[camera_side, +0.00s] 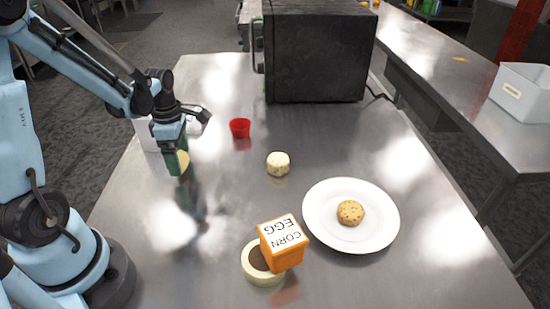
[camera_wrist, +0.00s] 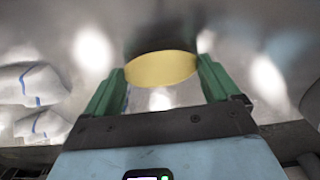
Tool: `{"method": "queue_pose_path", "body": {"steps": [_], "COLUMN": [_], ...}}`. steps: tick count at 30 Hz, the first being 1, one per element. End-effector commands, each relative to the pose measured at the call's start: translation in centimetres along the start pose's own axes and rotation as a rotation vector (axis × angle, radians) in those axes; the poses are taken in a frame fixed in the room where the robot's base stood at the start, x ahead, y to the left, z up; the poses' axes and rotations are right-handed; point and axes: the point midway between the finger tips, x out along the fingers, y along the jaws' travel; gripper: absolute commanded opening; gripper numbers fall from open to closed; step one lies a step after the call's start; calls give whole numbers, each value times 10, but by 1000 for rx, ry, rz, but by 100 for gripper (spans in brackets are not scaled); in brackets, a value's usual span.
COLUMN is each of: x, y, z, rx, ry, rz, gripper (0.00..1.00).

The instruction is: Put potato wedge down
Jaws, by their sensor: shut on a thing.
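My gripper (camera_side: 178,162) is at the left side of the metal table in the side view, pointing down. Its green fingers also show in the wrist view (camera_wrist: 160,85). They are shut on the potato wedge (camera_wrist: 161,68), which shows a pale yellow oval face between the fingertips. In the side view a pale part of the wedge (camera_side: 183,161) shows beside the green fingers. The wedge is held above the table; the exact gap is hard to tell.
A white plate (camera_side: 318,222) holds a round cookie-like piece (camera_side: 350,213). A pale round piece (camera_side: 278,163), a red cup (camera_side: 240,128) and a black oven (camera_side: 318,55) stand on the table. White cloth (camera_wrist: 30,100) lies left in the wrist view.

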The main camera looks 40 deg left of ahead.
Motion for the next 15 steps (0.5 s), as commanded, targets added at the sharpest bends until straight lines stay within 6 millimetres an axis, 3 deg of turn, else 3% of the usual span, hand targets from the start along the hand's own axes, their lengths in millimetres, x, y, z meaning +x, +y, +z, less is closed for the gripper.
{"method": "queue_pose_path", "body": {"steps": [4,15], "x": [11,14], "y": [0,0], "z": [0,0], "rx": [0,0], "ry": [0,0], "rz": [0,0], "gripper": [60,60]}}
